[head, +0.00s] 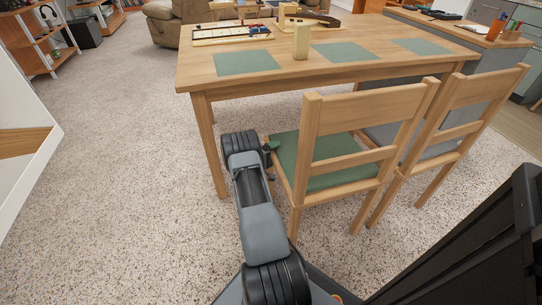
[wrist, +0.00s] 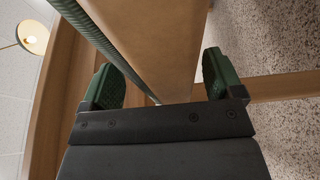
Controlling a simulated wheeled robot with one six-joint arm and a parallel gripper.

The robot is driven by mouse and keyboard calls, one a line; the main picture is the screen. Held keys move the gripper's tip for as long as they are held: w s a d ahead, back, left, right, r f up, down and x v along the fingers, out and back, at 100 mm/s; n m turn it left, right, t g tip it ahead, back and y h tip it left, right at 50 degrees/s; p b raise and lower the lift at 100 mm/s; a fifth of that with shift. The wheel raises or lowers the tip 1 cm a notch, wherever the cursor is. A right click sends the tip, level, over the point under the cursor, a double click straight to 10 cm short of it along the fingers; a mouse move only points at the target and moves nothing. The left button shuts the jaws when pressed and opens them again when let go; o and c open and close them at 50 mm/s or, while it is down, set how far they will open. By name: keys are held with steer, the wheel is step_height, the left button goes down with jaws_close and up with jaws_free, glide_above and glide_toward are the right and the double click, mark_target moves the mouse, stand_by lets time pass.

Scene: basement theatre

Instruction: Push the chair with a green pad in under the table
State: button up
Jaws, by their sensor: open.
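The wooden chair (head: 365,110) with a green pad (head: 287,152) stands upright at the near side of the wooden table (head: 288,76). Its back stands clear of the table edge; how far the seat reaches under is hard to tell. My gripper (head: 268,152) is at the left side of the seat, with the arm partly hiding it. In the wrist view my gripper (wrist: 165,80) is open, with a wooden seat rail (wrist: 155,40) and the green pad's edge (wrist: 95,38) between its dark green fingers. Contact cannot be told.
A second wooden chair (head: 485,88) with a grey pad stands close on the right. A table leg (head: 209,145) stands left of my gripper. Green placemats and a wooden cup (head: 301,40) are on the table. Carpet on the left is clear.

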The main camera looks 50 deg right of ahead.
steer(key=shift+c, duration=0.3)
jaws_close()
stand_by(0.6)
